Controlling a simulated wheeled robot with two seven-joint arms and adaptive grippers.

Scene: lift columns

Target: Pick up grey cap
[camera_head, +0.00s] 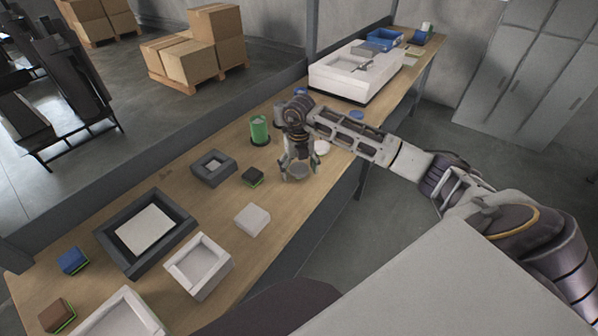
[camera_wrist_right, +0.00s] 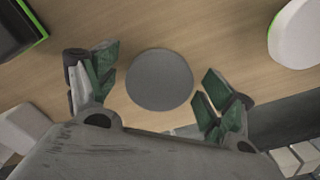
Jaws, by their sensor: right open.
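The grey cap (camera_head: 298,168) is a flat round disc lying on the wooden table. In the right wrist view the grey cap (camera_wrist_right: 160,80) lies between the two fingers, with bare wood visible on both sides. My right gripper (camera_head: 298,174) points down over the cap; its fingers (camera_wrist_right: 160,72) are open, with green pads showing, and hold nothing. Whether the fingertips are level with the cap or above it, I cannot tell. My left gripper is not in view.
A white disc (camera_head: 321,147) lies just right of the gripper. A green cylinder (camera_head: 259,130) stands behind it. A dark green-edged block (camera_head: 253,177) and a white block (camera_head: 252,220) are nearby. Trays (camera_head: 186,241) fill the front left. A white sink unit (camera_head: 350,82) stands farther back.

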